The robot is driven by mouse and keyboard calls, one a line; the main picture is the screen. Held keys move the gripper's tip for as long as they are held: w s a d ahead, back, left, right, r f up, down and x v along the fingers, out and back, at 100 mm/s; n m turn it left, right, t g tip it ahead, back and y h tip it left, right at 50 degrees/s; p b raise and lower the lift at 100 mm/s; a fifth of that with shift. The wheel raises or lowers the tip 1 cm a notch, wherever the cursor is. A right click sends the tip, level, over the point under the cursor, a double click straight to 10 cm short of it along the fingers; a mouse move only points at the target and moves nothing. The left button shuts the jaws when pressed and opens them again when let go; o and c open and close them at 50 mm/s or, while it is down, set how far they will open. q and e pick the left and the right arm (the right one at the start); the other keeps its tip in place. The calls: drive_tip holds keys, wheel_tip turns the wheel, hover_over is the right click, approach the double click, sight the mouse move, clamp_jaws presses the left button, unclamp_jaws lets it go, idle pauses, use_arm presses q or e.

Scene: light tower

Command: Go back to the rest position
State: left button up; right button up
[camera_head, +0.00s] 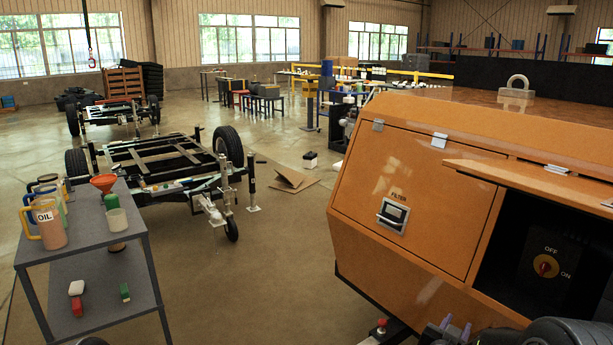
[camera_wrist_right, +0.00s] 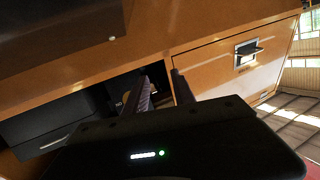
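The orange light tower (camera_head: 430,200) fills the right of the head view. Its filter door (camera_head: 405,190) with a latch (camera_head: 393,214) is closed. An open compartment on the right holds a dark panel with a red OFF/ON knob (camera_head: 545,266). My right gripper (camera_head: 456,326) is low in front of the tower, below the filter door and compartment. In the right wrist view the gripper (camera_wrist_right: 161,76) shows two fingers apart with nothing seen between them. The tower's orange side (camera_wrist_right: 200,45) and the filter latch (camera_wrist_right: 246,53) are beyond them. My left gripper is not in view.
A grey cart (camera_head: 95,220) on the left carries an oil jug (camera_head: 48,224), a red funnel (camera_head: 103,182) and other containers. A trailer chassis (camera_head: 160,165) stands behind it. Flat cardboard (camera_head: 290,180) lies on the floor. Floor between cart and tower is clear.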

drive_tip(key=s+a+f+n+g+y+p, duration=0.1)
drive_tip(key=s+a+f+n+g+y, duration=0.1)
drive_tip(key=s+a+f+y, duration=0.45)
drive_tip(key=s+a+f+n+g+y+p, duration=0.1)
drive_tip(key=s+a+f+n+y, duration=0.15)
drive_tip(key=a+f, duration=0.8)
drive_tip(key=s+a+f+g+y+p, duration=0.1)
drive_tip(key=s+a+f+g, duration=0.1)
drive_tip(key=s, duration=0.7)
drive_tip(key=s+a+f+n+g+y+p, duration=0.1)
drive_tip(key=s+a+f+g+y, duration=0.1)
drive_tip(key=s+a, duration=0.3)
drive_tip(key=s+a+f+n+g+y+p, duration=0.1)
drive_tip(key=s+a+f+g, duration=0.3)
drive_tip(key=s, duration=0.9)
drive_tip(key=shift+f+g+p, duration=0.2)
drive_tip(key=shift+g+p, duration=0.1)
drive_tip(key=shift+p, duration=0.1)
drive_tip(key=shift+w, duration=0.1)
